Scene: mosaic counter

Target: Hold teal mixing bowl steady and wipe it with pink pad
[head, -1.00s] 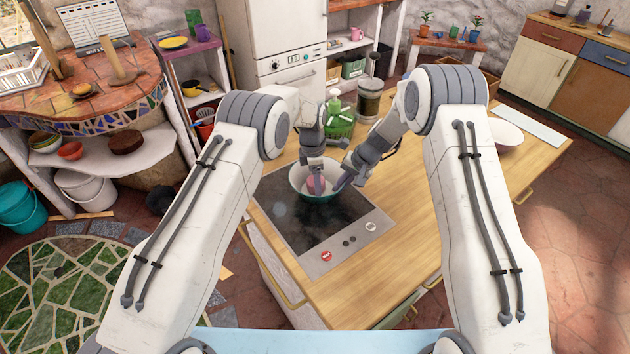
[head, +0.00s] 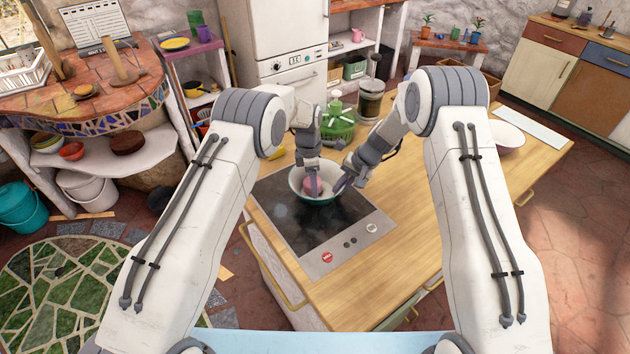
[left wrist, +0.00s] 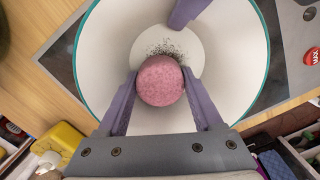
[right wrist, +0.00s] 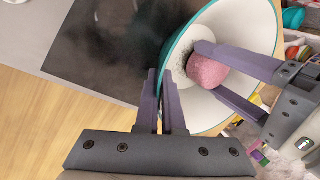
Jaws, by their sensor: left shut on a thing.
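The teal mixing bowl (head: 319,200), white inside, stands upright on the dark cooktop. My left gripper (head: 313,178) is shut on the round pink pad (left wrist: 161,81) and holds it down inside the bowl, at its bottom. Dark specks (left wrist: 165,49) lie on the bowl's bottom beside the pad in the left wrist view. My right gripper (right wrist: 160,75) is at the bowl's rim, its fingers close together, one inside the bowl and one outside. It appears shut on the rim; the contact itself is partly hidden.
The cooktop (head: 290,220) has a red knob (head: 327,257) near its front. A green object (head: 338,122) and a dark jar (head: 369,100) stand behind the bowl. The wooden counter (head: 430,210) between is clear.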

